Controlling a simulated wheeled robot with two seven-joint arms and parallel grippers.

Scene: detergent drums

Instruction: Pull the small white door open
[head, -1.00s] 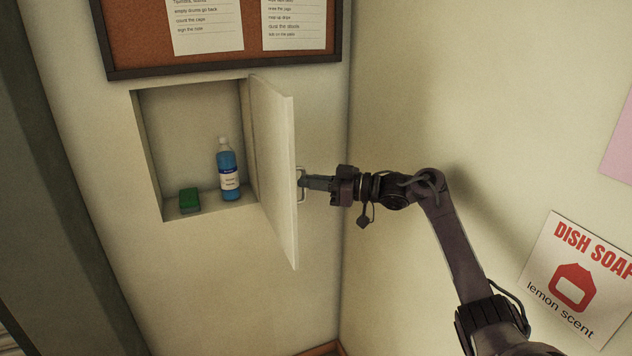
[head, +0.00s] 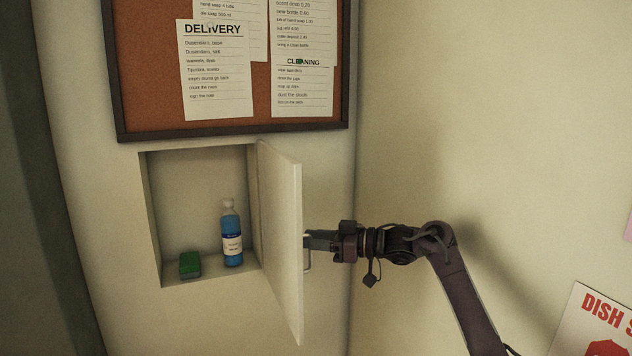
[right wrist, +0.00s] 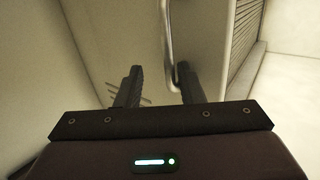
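The small white door (head: 280,235) stands swung out from a wall recess in the head view, hinged on the recess's right side. Its metal handle (head: 307,262) is on the outer face near the free edge. It also shows in the right wrist view (right wrist: 168,48), running down between the fingers, closer to the right one. My right gripper (head: 308,240) is at the handle, and in the right wrist view its fingers (right wrist: 158,85) are spread apart. Whether a finger touches the handle cannot be told. My left gripper is not in view.
The recess (head: 198,165) holds a blue bottle (head: 232,245) and a green sponge-like block (head: 190,265). A cork board (head: 155,90) with papers hangs just above. A side wall (head: 480,120) with a dish soap poster (head: 600,320) stands to the right, near my right arm.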

